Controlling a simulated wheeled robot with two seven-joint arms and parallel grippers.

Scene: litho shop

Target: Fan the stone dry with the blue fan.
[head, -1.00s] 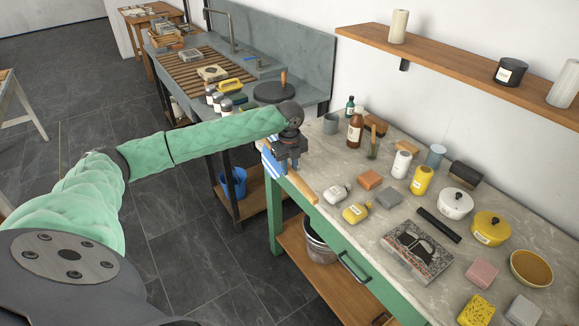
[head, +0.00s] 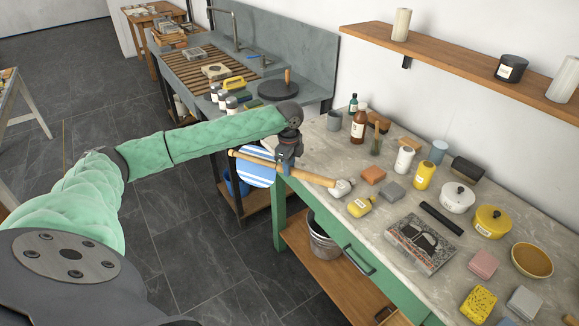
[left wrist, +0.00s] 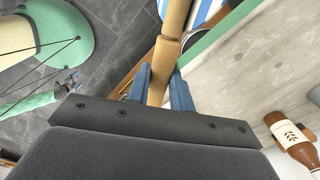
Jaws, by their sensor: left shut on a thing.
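The blue fan (head: 255,167) has a round blue-and-white striped face and a long wooden handle (head: 318,179). My left gripper (head: 286,166) is shut on the handle and holds the fan at the left end of the bench. The striped face points left, partly past the bench edge, and the handle end points right. In the left wrist view the handle (left wrist: 165,60) runs between my fingers, and part of the striped face (left wrist: 208,12) shows at the top. The stone (head: 422,243), a grey slab with a dark picture, lies flat on the bench, apart from the fan. My right gripper is not in view.
Small bottles (head: 361,206), blocks and sponges (head: 478,303) surround the stone on the marble bench top (head: 325,150). A black bar (head: 441,219) lies behind it, with a white pot (head: 457,197) and a yellow pot (head: 491,222) beyond. A wooden shelf (head: 450,68) runs above.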

